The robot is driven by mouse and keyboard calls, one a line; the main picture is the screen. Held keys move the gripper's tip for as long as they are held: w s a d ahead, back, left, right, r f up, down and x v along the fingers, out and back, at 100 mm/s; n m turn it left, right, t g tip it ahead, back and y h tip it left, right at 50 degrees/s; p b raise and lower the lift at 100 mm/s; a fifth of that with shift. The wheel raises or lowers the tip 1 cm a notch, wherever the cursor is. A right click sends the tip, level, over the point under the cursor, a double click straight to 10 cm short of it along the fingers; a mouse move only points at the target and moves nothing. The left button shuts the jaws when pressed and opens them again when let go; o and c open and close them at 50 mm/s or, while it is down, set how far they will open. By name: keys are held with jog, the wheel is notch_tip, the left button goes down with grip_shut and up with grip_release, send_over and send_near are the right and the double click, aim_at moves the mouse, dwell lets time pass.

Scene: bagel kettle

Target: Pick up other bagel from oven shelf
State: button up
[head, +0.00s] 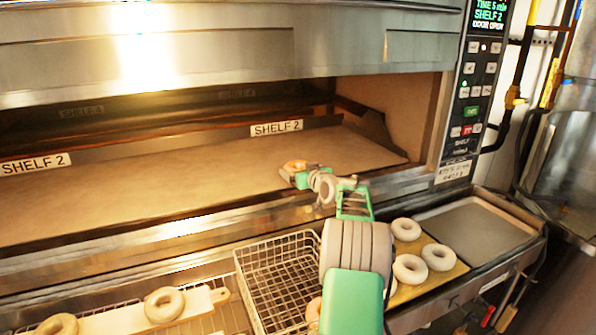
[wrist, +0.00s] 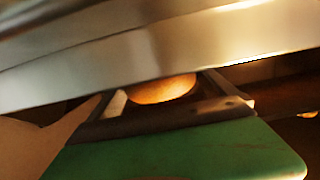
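A golden-brown bagel (head: 293,165) lies at the front of the oven shelf (head: 200,185), right of centre in the head view. My gripper (head: 299,177) reaches into the oven opening at that bagel. The wrist view shows the same bagel (wrist: 163,89) between the two fingers of my gripper (wrist: 165,98), one finger on each side. The fingers stand apart by about the bagel's width; whether they press on it I cannot tell. A metal strip hides the bagel's upper part in the wrist view.
A wire basket (head: 262,262) stands below the oven, with a brown bagel (head: 313,311) partly hidden behind my arm. Pale bagels lie on the right board (head: 440,262) and left board (head: 125,322). The oven's front (head: 200,60) hangs low over the opening. A grey tray (head: 478,232) is empty.

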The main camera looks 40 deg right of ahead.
jog(key=c, duration=0.6)
jog(key=shift+c, duration=0.5)
jog(key=shift+r, duration=0.1)
